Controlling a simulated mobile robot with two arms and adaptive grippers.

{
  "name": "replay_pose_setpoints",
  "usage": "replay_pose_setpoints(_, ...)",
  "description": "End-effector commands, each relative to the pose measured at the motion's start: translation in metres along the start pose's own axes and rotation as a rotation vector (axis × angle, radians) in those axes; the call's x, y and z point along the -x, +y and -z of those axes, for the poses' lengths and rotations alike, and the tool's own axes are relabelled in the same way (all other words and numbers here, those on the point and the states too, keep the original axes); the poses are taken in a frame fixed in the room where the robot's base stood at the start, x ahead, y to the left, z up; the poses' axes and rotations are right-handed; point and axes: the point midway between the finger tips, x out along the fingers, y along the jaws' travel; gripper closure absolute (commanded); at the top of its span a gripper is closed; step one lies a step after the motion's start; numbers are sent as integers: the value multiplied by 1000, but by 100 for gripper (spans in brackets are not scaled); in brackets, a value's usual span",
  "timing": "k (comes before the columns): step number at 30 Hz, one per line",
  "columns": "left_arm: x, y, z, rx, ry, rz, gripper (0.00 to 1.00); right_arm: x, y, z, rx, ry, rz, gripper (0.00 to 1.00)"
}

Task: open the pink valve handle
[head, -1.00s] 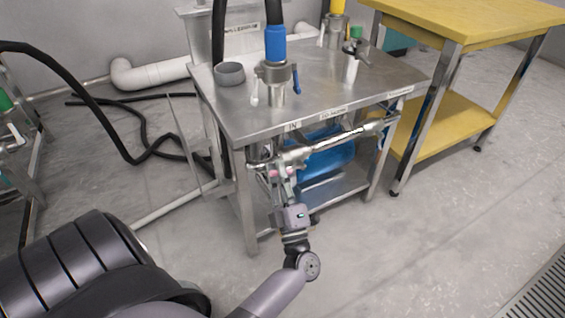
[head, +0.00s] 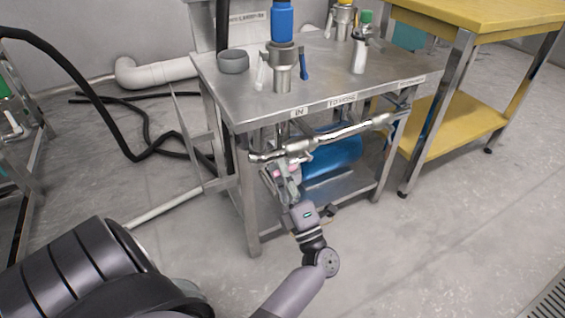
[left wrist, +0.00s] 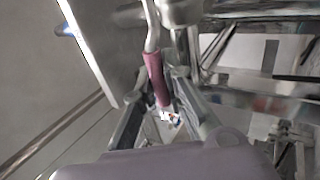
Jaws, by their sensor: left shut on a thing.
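The pink valve handle (left wrist: 157,78) is a short pink grip on a pale metal lever in the left wrist view. It lies between the two fingers of my left gripper (left wrist: 163,108), which is shut on it. In the head view my left gripper (head: 283,183) is at the front left of the metal table, just below the horizontal steel pipe (head: 318,140). Only a bit of pink shows there, and the fingers hide most of the handle. My right gripper is in neither view.
The steel table (head: 215,80) carries a grey cup (head: 233,62), a blue-topped fitting (head: 282,22) and a white-bodied bottle (head: 359,58). A blue tank (head: 335,155) sits under it. A yellow table (head: 480,17) stands at right. The floor in front is clear.

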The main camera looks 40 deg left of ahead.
Motion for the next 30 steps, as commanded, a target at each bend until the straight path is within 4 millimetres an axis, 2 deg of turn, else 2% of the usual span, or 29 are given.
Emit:
replay_pose_setpoints(4,2,-2,0,1,0,5,100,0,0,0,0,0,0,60)
replay_pose_setpoints(5,2,-2,0,1,0,5,87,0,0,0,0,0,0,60)
replay_pose_setpoints(14,1,-1,0,0,0,3,68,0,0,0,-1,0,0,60)
replay_pose_setpoints(23,0,0,0,-3,-2,1,68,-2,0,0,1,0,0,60)
replay_pose_setpoints(26,-3,4,0,-24,-17,1,68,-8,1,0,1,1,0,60)
replay_pose_setpoints(30,-9,13,0,-96,-65,0,68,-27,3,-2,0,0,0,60)
